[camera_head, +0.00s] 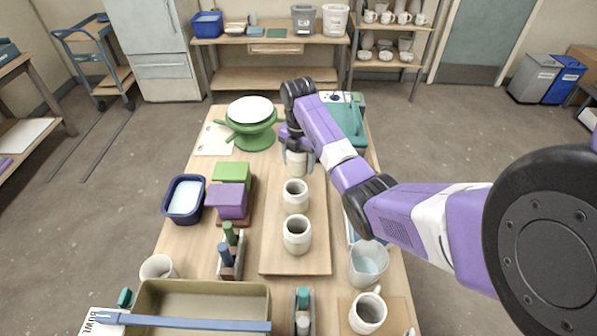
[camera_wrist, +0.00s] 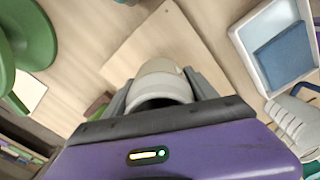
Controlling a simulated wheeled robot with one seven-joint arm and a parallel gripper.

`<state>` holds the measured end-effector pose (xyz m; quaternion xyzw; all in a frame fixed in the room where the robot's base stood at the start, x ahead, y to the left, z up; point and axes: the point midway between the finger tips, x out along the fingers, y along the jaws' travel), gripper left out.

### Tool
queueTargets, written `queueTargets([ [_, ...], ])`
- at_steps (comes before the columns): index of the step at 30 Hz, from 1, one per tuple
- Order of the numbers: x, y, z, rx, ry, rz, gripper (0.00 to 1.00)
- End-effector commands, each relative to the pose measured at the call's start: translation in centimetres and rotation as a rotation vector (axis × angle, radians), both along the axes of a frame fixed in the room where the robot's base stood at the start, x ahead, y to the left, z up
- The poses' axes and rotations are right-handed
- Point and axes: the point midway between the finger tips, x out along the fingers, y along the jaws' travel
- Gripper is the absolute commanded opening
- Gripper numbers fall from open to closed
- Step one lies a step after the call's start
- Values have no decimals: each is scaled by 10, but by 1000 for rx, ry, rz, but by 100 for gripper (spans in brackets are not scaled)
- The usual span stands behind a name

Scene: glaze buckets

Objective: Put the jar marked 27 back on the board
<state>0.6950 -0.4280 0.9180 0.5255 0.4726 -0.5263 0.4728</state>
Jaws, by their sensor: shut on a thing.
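My gripper (camera_head: 297,168) is shut on a cream jar (camera_head: 296,158) at the far part of the wooden board (camera_head: 272,250). In the wrist view this jar (camera_wrist: 162,70) sits between my two fingers (camera_wrist: 160,97), with the board (camera_wrist: 170,28) beyond it. The jar looks about upright; I cannot tell whether its base touches the board. Two similar cream jars stand on the board in a row nearer the camera: a middle jar (camera_head: 295,190) and a near jar (camera_head: 297,228). No number is readable on any jar, so I cannot tell which is 27.
Left of the board are green and purple blocks (camera_head: 230,202), a blue tub (camera_head: 184,199) and a green banding wheel (camera_head: 251,125). A pitcher (camera_head: 368,265) and a mug (camera_head: 367,314) stand at the near right. A long olive tray (camera_head: 200,295) lies at the front.

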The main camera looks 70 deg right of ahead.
Motion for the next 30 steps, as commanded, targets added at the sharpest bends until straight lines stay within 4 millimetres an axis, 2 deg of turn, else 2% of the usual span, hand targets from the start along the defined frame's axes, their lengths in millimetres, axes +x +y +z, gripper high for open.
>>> queueTargets([
  [6, -1, 1, -30, 2, 3, 1, 8],
  [9, 0, 1, -39, 0, 2, 1, 8],
  [21, 0, 0, -44, 0, 0, 1, 8],
  [22, 0, 1, -45, 0, 1, 1, 68],
  [25, 0, 1, -44, 0, 1, 1, 88],
  [30, 0, 1, -44, 0, 1, 1, 88],
])
